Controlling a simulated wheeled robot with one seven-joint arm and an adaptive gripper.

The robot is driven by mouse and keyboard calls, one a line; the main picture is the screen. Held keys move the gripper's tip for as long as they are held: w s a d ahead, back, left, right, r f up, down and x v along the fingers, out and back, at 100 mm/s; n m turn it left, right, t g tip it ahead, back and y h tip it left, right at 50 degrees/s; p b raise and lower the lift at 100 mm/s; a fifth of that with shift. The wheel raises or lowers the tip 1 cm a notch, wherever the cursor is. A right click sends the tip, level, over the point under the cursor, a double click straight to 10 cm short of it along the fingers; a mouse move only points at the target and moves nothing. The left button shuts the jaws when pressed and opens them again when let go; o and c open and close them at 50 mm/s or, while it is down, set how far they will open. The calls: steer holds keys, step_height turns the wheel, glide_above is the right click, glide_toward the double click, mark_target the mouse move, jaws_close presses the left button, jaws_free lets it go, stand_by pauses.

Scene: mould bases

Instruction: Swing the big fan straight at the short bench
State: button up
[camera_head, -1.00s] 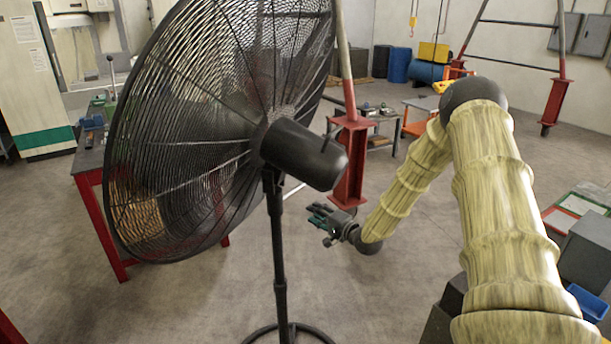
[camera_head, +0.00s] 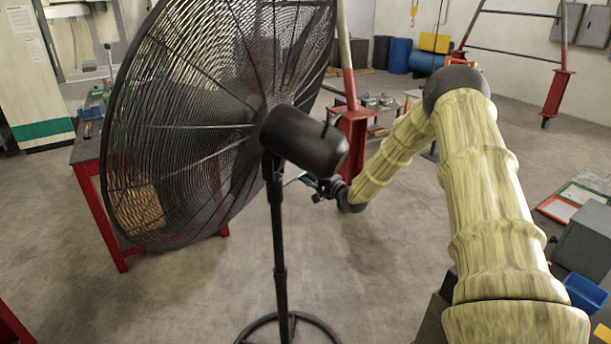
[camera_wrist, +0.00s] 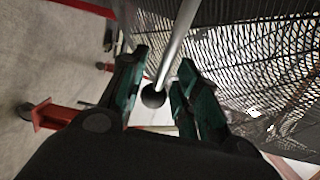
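The big black fan (camera_head: 190,120) stands on a pole (camera_head: 278,230) with a round floor base. Its cage faces left and away, and its motor housing (camera_head: 303,140) points toward the lower right. My gripper (camera_head: 303,181) is just right of the pole, below the motor housing, partly hidden behind it. In the wrist view, its green fingers (camera_wrist: 158,88) are open around a grey rod (camera_wrist: 176,50) ending in a black ball (camera_wrist: 153,96). I cannot see contact. A low grey bench (camera_head: 384,103) at the back, partly behind the red post, may be the short bench.
A red-legged table (camera_head: 92,180) stands behind the cage at left. A red gantry post (camera_head: 353,140) stands just beyond my gripper. A grey box (camera_head: 582,240) and a blue bin (camera_head: 585,291) are at right. Floor in front of the fan's pole is open.

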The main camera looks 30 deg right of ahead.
steer(key=shift+w+a, duration=0.1)
steer(key=shift+w, duration=0.65)
jaws_close()
steer(key=shift+a+f+b, duration=0.15)
steer(key=shift+b, duration=0.15)
